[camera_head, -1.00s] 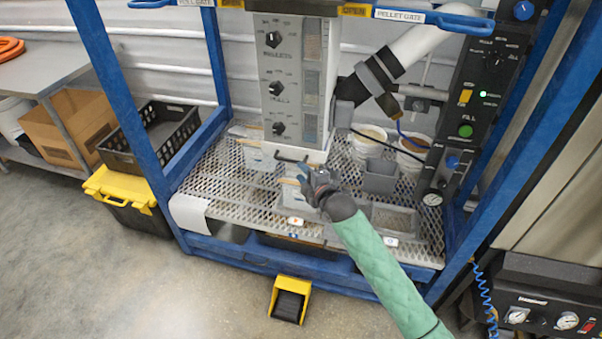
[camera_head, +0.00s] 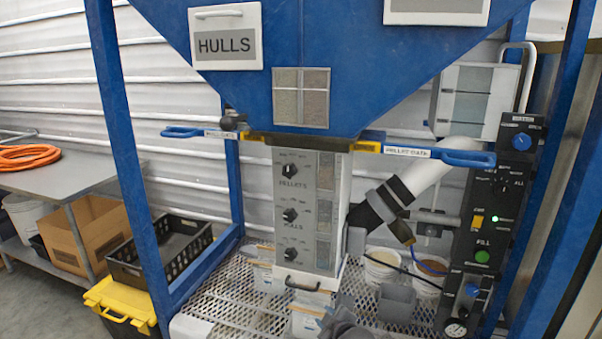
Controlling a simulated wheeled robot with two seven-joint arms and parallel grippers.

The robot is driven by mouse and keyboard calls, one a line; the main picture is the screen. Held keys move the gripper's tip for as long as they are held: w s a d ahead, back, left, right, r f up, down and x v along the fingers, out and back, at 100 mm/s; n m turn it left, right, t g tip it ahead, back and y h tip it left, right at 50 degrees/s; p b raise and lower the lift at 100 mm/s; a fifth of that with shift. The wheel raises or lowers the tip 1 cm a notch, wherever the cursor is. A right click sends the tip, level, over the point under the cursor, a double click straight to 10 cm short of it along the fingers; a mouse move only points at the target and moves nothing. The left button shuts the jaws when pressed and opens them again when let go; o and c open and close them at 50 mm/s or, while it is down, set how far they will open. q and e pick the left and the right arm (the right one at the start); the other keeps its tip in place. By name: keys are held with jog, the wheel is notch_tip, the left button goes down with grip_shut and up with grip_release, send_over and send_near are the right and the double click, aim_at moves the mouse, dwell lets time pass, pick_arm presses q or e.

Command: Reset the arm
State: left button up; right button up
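My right gripper (camera_head: 332,314) shows only in part at the bottom edge, low in front of the hopper column and beside a clear container (camera_head: 304,322) on the mesh shelf. Its fingers are small and dark, so I cannot tell whether they are open or shut, or whether they hold anything. Most of my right arm is below the frame. My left gripper is not in view.
The blue hopper (camera_head: 340,60) hangs above the grey dial column (camera_head: 306,210). Gate handles (camera_head: 185,132) stick out on both sides. A control panel (camera_head: 490,215) stands at right. Grey bin (camera_head: 396,303) and buckets (camera_head: 381,266) stand on the mesh shelf (camera_head: 225,290).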

jog(key=s+d+f+m+g+h, duration=0.1)
jog(key=s+d+f+m+g, duration=0.15)
jog(key=s+f, duration=0.5)
jog(key=s+d+f+m+g+h, duration=0.2)
jog(key=s+d+f+m, duration=0.2)
jog(key=f, duration=0.6)
jog(key=s+d+f+m+g+h, duration=0.1)
jog(key=s+d+f+m+g, duration=0.15)
jog(key=s+f, duration=0.45)
jog(key=s+f+g, duration=0.1)
jog(key=s+f, duration=0.4)
jog(key=s, duration=0.4)
jog(key=s+f+g, duration=0.1)
jog(key=s+f, duration=0.5)
jog(key=s, duration=0.4)
jog(key=s+d+f+m+g, duration=0.1)
jog(key=s+f, duration=0.4)
jog(key=s, duration=0.5)
jog(key=shift+s+f+g, duration=0.25)
jog(key=shift+f+g, duration=0.15)
jog(key=shift+c, duration=0.2)
